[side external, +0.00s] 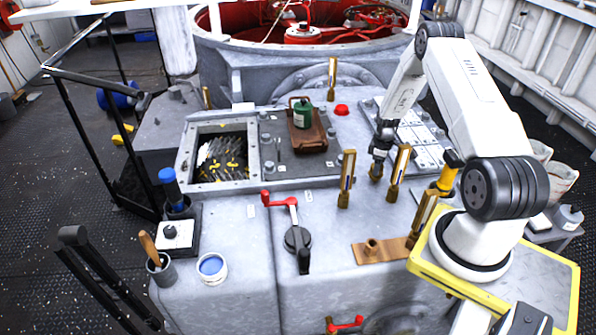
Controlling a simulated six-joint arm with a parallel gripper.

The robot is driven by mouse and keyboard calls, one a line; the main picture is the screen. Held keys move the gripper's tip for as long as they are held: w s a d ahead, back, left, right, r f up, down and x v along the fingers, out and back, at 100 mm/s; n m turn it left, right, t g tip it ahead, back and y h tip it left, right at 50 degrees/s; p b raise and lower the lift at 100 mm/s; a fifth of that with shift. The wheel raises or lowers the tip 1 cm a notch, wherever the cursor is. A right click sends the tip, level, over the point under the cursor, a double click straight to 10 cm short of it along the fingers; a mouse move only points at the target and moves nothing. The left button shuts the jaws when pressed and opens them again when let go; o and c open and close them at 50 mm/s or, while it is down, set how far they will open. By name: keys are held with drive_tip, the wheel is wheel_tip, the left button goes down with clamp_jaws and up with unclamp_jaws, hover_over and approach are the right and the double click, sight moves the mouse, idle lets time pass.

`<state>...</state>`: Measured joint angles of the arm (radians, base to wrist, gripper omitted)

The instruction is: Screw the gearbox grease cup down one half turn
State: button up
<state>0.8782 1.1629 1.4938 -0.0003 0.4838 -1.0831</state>
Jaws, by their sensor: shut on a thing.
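My gripper (378,162) points down over the right part of the grey gearbox top (330,205). It is shut on a small brass-coloured cup, the grease cup (376,172), which stands on the gearbox top. The fingers hide the upper part of the cup, and its thread cannot be made out.
Upright brass sight gauges (347,180) and (399,172) stand close on both sides of my gripper. A red-handled lever (281,199), a brown tray (307,135) with a green can (302,114), and an open hatch (184,165) lie to the left. A brown plate (378,251) lies in front.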

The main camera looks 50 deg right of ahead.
drive_tip(key=shift+m, duration=0.3)
drive_tip(key=shift+m, duration=0.4)
drive_tip(key=o, duration=1.3)
drive_tip(key=shift+r, duration=0.1)
drive_tip(key=shift+r, duration=3.85)
